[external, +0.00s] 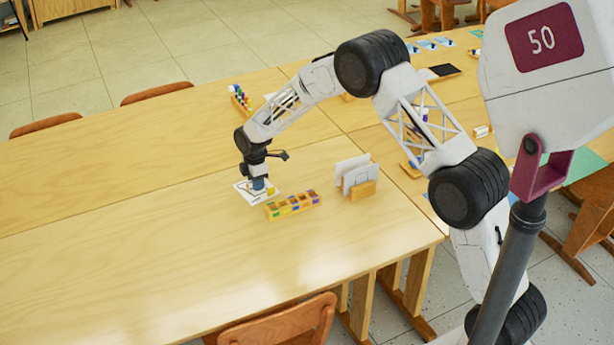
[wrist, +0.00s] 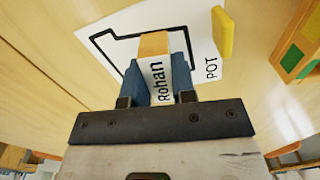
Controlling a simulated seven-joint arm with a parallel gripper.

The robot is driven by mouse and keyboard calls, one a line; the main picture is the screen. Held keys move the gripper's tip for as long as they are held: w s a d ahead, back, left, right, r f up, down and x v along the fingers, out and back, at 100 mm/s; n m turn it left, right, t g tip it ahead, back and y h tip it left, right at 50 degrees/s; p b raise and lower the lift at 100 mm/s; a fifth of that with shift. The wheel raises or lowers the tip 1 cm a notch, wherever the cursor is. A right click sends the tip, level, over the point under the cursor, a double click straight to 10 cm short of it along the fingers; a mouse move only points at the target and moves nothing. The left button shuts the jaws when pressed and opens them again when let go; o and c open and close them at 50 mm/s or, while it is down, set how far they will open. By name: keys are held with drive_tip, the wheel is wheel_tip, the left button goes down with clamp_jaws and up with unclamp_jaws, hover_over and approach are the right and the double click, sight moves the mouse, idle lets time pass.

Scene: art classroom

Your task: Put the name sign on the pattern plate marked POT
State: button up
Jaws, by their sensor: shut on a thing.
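The name sign (wrist: 161,92), a small wooden block with a white face reading "Rohan", is between the blue fingers of my gripper (wrist: 157,72), which is shut on it. The white pattern plate (wrist: 205,35) marked POT lies under it with a thick black outline, partly hidden by the sign and fingers. I cannot tell whether the sign touches the plate. A yellow block (wrist: 223,33) is at the plate's right edge, above the word POT. In the external view my gripper (external: 259,187) is low over the plate (external: 242,189); the sign is not clear there.
A wooden tray (external: 293,205) with coloured compartments stands just right of the plate. Farther right is a wooden holder (external: 362,190) with upright white cards. The table (external: 130,240) is clear to the left and front. Bottles (external: 240,97) stand at the back.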

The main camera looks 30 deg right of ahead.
drive_tip(key=o, duration=0.9)
drive_tip(key=shift+r, duration=0.15)
wheel_tip(320, 180, up, 12)
idle(0.5)
idle(0.4)
